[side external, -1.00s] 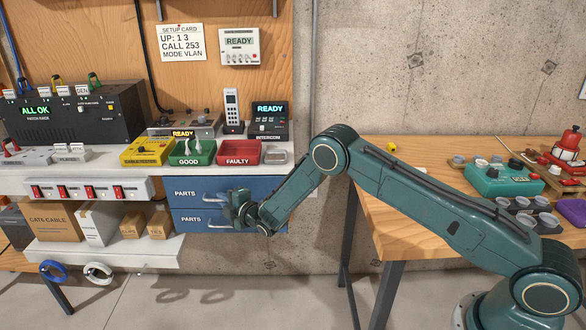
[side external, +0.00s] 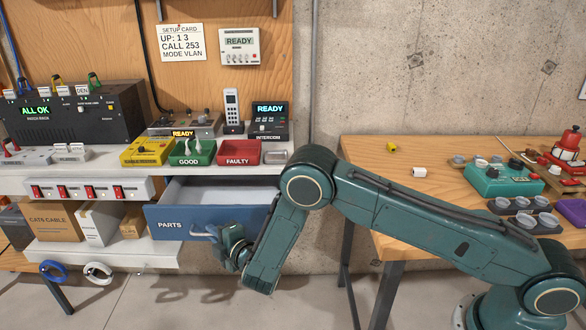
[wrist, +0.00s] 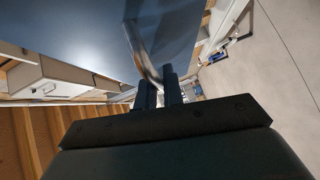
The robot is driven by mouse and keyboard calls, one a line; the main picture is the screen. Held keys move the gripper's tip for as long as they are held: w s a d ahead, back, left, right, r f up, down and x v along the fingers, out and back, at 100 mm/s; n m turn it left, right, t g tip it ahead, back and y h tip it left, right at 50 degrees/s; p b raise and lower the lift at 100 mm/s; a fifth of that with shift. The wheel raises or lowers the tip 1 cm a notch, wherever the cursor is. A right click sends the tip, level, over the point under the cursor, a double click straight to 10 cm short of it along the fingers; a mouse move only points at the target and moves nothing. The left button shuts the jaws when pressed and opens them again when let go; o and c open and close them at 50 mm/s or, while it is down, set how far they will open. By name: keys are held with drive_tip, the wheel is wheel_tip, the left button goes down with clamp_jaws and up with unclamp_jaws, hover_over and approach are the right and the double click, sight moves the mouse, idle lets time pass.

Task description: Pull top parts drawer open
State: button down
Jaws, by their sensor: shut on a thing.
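The top parts drawer (side external: 170,222) is blue with a white PARTS label and stands well out from under the bench, its pale empty-looking inside showing from above. Its handle (side external: 203,234) is at the right part of the front, partly hidden by my gripper (side external: 238,248). My gripper is shut on the handle. In the wrist view, the two dark fingers of my gripper (wrist: 160,92) close around the handle (wrist: 148,68), in front of the blue drawer front (wrist: 85,35). The lower parts drawer is hidden behind the open one.
Green GOOD (side external: 193,152) and red FAULTY (side external: 238,152) trays stand on the bench above the drawer. A power strip (side external: 88,190) and boxes (side external: 55,220) are left of it. The wooden table (side external: 390,180) stands at the right. The floor in front is clear.

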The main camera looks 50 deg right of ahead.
drive_tip(key=s+a, duration=0.6)
drive_tip(key=shift+s+a, duration=0.2)
drive_tip(key=c, duration=1.8)
unclamp_jaws()
drive_tip(key=s+r, duration=0.1)
drive_tip(key=s, duration=0.6)
drive_tip(key=shift+s, duration=0.25)
drive_tip(key=shift+r, duration=0.15)
